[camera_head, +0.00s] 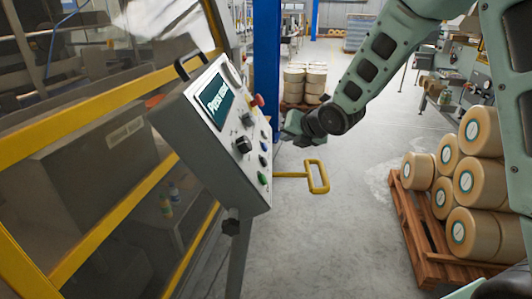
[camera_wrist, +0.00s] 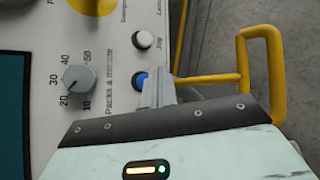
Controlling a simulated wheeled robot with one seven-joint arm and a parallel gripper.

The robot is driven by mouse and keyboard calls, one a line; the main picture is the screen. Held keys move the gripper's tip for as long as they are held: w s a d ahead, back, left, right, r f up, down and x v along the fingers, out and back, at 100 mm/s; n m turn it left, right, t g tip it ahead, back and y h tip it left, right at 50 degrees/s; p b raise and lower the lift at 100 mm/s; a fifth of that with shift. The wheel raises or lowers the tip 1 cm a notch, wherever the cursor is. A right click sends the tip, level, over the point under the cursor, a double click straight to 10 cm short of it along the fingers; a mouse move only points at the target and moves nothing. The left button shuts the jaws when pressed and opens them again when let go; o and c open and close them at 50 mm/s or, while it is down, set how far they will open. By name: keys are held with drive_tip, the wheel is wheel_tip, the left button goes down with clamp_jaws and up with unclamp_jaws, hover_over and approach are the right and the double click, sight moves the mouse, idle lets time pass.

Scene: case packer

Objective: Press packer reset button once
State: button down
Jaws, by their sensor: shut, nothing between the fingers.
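The packer's control panel (camera_head: 205,130) is a tilted grey box with a lit screen, left of centre in the head view. My gripper (camera_head: 287,132) is just to its right. In the wrist view my shut, empty fingers (camera_wrist: 157,88) overlap the edge of a blue button (camera_wrist: 139,81). Its label is hidden, so I cannot tell if it is the reset button. Whether the fingertips touch it cannot be told. A white button (camera_wrist: 143,40) marked "Jog" sits above it, and a grey "Packs a minute" knob (camera_wrist: 78,79) is to its left.
A red mushroom button (camera_head: 257,100) and a green button (camera_head: 263,179) are also on the panel. A yellow bar handle (camera_head: 318,177) sticks out beside it. A pallet (camera_head: 425,235) with stacked rolls stands at the right. The floor between is clear.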

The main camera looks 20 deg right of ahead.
sight(265, 147)
drive_tip(key=a+b, duration=0.1)
drive_tip(key=a+f+b, duration=0.1)
drive_tip(key=shift+w+a+f+b, duration=0.25)
drive_tip(key=shift+w+b, duration=0.1)
drive_tip(key=shift+w, duration=0.05)
drive_tip(key=shift+a+f+b, duration=0.15)
drive_tip(key=shift+b, duration=0.2)
idle(1.6)
drive_tip(key=shift+w+a+f+b, duration=0.1)
drive_tip(key=shift+a+b, duration=0.1)
drive_tip(key=shift+b, duration=0.2)
drive_tip(key=shift+w+a+f+b, duration=0.15)
drive_tip(key=shift+a+b, duration=0.2)
drive_tip(key=shift+b, duration=0.2)
idle(0.7)
idle(0.4)
drive_tip(key=shift+s+d+r+p, duration=0.3)
drive_tip(key=shift+d+r+p, duration=0.15)
drive_tip(key=shift+d, duration=0.2)
